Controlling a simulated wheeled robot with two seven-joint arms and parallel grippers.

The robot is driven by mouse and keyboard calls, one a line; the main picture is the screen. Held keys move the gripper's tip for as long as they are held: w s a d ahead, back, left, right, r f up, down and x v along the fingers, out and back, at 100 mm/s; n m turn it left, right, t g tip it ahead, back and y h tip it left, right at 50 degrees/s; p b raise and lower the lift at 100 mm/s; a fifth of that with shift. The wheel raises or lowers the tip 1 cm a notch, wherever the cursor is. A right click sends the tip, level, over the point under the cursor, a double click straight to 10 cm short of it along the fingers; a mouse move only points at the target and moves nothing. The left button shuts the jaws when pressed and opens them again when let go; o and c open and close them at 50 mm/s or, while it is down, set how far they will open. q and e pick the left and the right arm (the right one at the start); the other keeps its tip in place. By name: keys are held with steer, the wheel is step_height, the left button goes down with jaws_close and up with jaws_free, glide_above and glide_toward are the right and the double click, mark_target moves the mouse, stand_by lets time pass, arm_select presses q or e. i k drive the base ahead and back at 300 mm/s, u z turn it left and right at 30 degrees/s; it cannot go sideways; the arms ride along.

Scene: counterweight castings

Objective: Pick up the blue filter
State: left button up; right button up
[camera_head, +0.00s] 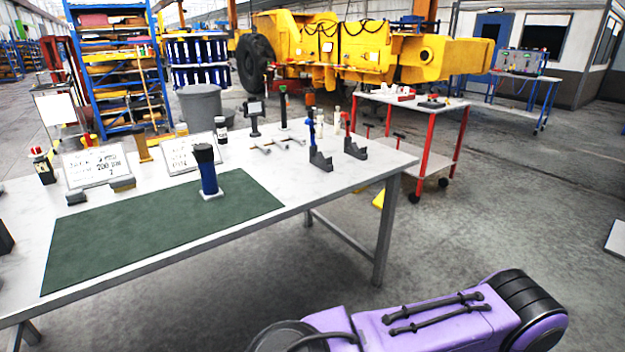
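The blue filter (209,179) is a dark blue cylinder with a black top. It stands upright on a small white square base at the back part of the green mat (120,243), which lies on the white table (345,180). Nothing touches the filter from above, and its front side is in clear view. Neither of my grippers is in view. A purple and black arm link of mine shows at the bottom right, well apart from the filter.
Two white sign cards (97,167) (190,152) stand behind the mat. Black brackets (320,160) (354,149) stand at the table's right end. A red-legged cart (424,140) stands beyond it. The mat's left part is bare.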

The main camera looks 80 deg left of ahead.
mark_target(206, 171)
steer(key=z, duration=0.2)
steer(key=k, duration=1.55)
steer(key=u, duration=0.8)
